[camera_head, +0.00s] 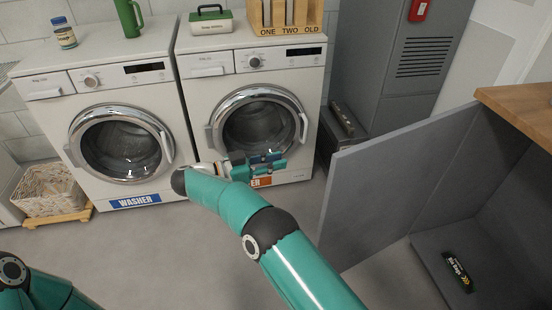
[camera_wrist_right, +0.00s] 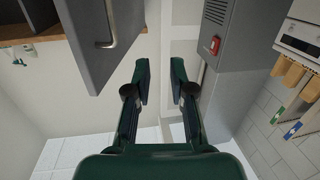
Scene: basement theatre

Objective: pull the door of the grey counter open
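The grey counter (camera_head: 510,215) stands at the right under a wooden top (camera_head: 525,100). Its grey door (camera_head: 400,185) stands wide open, swung out to the left, and the inside shows. The door also shows in the right wrist view (camera_wrist_right: 85,35), with a metal handle (camera_wrist_right: 125,25) on its face. My right gripper (camera_head: 265,163) is left of the door, before the right-hand machine. In the wrist view my right gripper (camera_wrist_right: 160,78) has its fingers apart, nothing between them, and is clear of the handle. Of my left arm only a part shows at bottom left; its gripper is out of view.
A washer (camera_head: 110,95) and a second machine (camera_head: 225,80) stand at the back. A grey locker (camera_head: 385,70) with a dark case (camera_head: 342,120) near its foot stands behind the door. A basket (camera_head: 50,192) is at left. A black packet (camera_head: 457,268) lies inside the counter.

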